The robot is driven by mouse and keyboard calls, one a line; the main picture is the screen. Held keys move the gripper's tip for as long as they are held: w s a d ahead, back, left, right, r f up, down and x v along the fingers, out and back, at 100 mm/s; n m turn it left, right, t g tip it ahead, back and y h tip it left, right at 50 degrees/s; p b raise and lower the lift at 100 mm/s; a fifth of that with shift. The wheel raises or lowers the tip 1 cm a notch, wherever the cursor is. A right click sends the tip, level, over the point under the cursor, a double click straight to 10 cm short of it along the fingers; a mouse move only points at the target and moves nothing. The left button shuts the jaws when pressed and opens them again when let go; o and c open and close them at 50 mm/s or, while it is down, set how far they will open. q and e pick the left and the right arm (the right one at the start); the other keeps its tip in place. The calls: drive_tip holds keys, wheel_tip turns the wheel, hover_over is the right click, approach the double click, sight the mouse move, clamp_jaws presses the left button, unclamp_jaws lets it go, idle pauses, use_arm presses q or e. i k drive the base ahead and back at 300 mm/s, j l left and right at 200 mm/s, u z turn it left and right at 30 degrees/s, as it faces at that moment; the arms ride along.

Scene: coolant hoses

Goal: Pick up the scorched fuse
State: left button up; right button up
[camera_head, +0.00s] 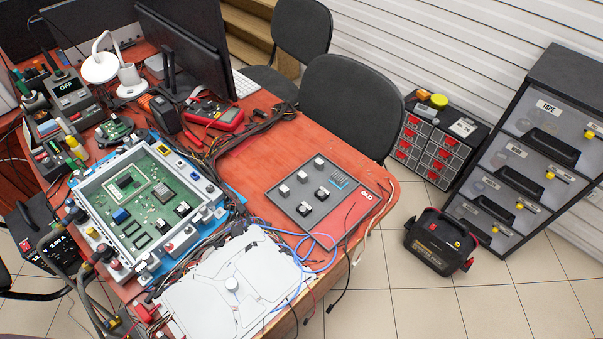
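No part is clearly recognisable as a scorched fuse at this size. An open silver case (98,232) on the red table holds a green circuit board (146,228) with black, grey and blue parts. Several small parts, some with coloured tops, sit along its rim. To the right, a dark grey tray (340,214) with a red part marked "OLD" holds several small white-and-dark blocks (303,209) and a slotted insert (339,178). Neither of my grippers is in view.
A white panel (205,290) lies at the table's front. Dark hoses (78,282) run beside the case at left. Blue, red and black cables lie around the panel. A red multimeter (215,115), monitor (190,35) and chairs stand behind. The red tabletop (285,140) is partly clear.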

sight(161, 224)
drive_tip(key=u, duration=1.2)
drive_tip(key=k+j+z, duration=0.2)
drive_tip(key=j+z, duration=0.2)
drive_tip(key=k+j+z, duration=0.2)
drive_tip(key=z, duration=0.2)
